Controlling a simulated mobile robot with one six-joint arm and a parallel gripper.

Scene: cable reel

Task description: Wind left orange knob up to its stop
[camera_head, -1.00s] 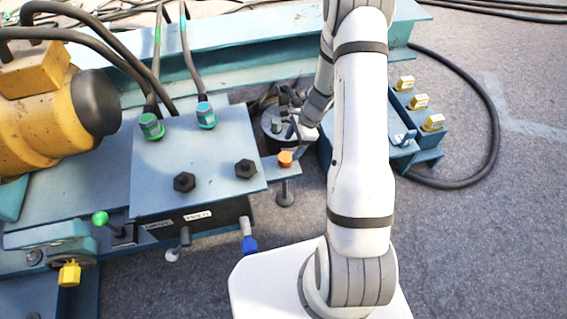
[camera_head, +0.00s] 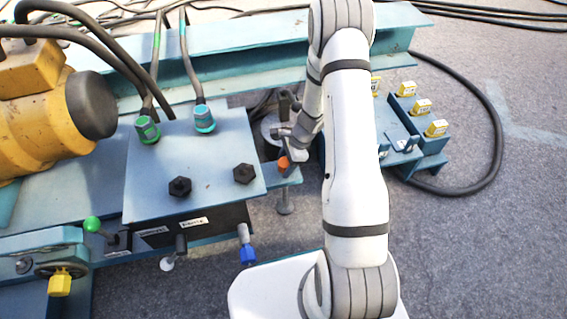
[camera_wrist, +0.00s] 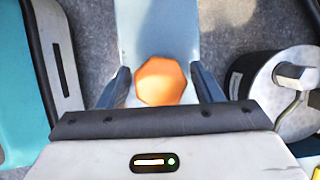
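The orange knob (camera_head: 284,163) sits on a small blue bracket sticking out to the right of the blue plate, with a threaded post and foot below it. In the wrist view, the faceted orange knob (camera_wrist: 161,82) is centred between the two dark fingers. My gripper (camera_wrist: 163,84) is open, with one finger on each side of the knob and a small gap visible on both sides. In the head view, my gripper (camera_head: 288,154) is right at the knob and partly covers it. I cannot tell how far down the fingers reach. No second orange knob is visible.
A grey round metal part with a hex bolt (camera_wrist: 285,95) is close on the right in the wrist view. The blue plate (camera_head: 200,155) with black knobs lies left of the knob. Yellow-topped blocks (camera_head: 421,107) stand to the right. Grey floor is free at the front right.

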